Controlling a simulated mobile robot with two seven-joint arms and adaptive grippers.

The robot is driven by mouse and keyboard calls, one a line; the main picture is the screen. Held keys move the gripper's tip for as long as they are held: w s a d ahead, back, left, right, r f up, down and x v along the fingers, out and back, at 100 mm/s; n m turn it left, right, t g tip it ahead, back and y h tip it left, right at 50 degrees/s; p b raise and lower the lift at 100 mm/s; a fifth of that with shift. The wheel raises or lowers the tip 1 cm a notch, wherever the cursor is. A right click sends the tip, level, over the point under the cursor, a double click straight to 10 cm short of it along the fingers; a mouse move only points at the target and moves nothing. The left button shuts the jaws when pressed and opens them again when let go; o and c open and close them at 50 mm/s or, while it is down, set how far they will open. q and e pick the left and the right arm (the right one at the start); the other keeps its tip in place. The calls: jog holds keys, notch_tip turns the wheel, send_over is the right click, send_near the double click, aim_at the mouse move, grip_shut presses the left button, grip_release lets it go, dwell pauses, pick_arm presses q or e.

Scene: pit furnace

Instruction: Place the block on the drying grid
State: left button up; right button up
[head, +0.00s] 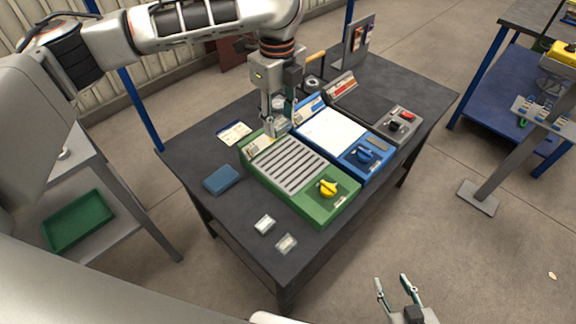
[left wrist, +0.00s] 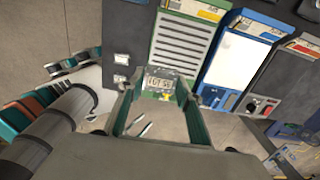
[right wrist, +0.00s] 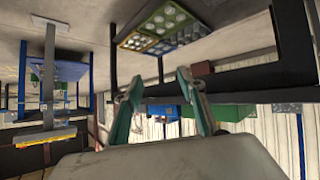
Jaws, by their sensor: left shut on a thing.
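The drying grid (head: 287,166) is a grey slatted panel on a green unit with a yellow knob; it also shows in the left wrist view (left wrist: 180,45). My left gripper (head: 276,124) is over the far end of the green unit, near its label strip. It is shut on a small pale block (left wrist: 160,80) with dark markings, seen between its fingers in the left wrist view. The block's height above the unit is hard to tell. My right gripper (head: 400,287) is open and empty, away from the table at the lower right; its fingers stand apart in the right wrist view (right wrist: 160,95).
Two small pale blocks (head: 265,224) (head: 286,244) lie on the dark table (head: 230,238) near its front. A blue box (head: 221,179) and a card (head: 234,133) lie left of the green unit. A blue unit (head: 337,132) and a grey control box (head: 398,122) stand to its right.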

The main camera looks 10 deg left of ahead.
pick_arm(q)
jog(key=shift+w+d+r, duration=0.3)
jog(key=shift+w+d, duration=0.1)
jog(key=shift+d, duration=0.15)
jog(key=shift+w+d+r, duration=0.3)
jog(key=shift+w+d, duration=0.1)
jog(key=shift+d, duration=0.1)
jog(key=b, duration=0.5)
send_over(291, 174)
notch_tip(291, 174, down, 15)
jog(key=shift+r, duration=0.2)
jog(key=shift+f, duration=0.65)
notch_tip(291, 174, down, 4)
jog(key=shift+r+b, duration=0.2)
jog(key=shift+b, duration=0.35)
jog(key=shift+f, duration=0.2)
jog(key=shift+r, duration=0.2)
jog(key=shift+f, duration=0.15)
